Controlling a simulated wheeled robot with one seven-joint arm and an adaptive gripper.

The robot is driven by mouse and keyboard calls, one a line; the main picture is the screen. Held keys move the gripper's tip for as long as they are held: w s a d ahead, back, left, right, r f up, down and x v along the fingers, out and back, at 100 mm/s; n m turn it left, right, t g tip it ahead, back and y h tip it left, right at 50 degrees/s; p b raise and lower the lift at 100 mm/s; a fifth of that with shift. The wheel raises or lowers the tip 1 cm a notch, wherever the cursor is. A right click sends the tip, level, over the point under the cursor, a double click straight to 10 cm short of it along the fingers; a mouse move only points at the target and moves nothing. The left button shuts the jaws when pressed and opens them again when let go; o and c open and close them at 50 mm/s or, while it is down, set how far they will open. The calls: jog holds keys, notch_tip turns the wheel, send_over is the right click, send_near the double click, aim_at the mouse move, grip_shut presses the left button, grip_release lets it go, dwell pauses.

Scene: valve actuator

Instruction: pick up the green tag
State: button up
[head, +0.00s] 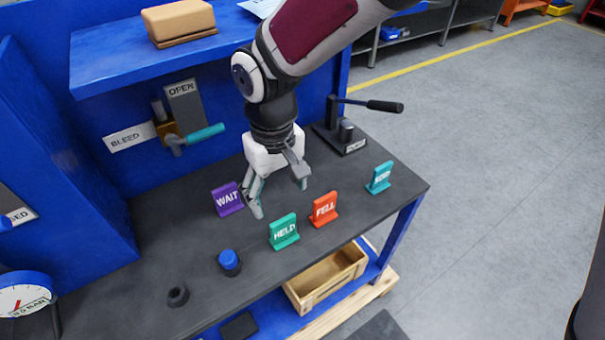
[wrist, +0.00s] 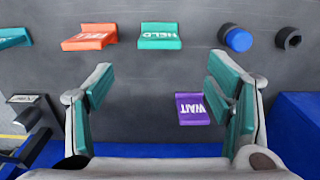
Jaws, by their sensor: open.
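The green tag (head: 284,231), marked HELD, stands upright on the dark bench top. It also shows in the wrist view (wrist: 160,37), at the top middle, beyond my fingertips. My gripper (head: 280,199) is open and empty above the bench, behind the green tag in the head view and apart from it.
A purple WAIT tag (head: 228,199) stands left of my gripper. A blue-topped button (head: 229,262) is left of the green tag. A lever (head: 371,104) and valve handle (head: 200,135) stand behind.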

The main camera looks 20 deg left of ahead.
aim_at(283, 230)
notch_tip(283, 230, down, 13)
jog(key=shift+d+f+p, duration=0.1)
jog(key=shift+d+p, duration=0.05)
jog(key=shift+p, duration=0.25)
jog(key=c, duration=1.2)
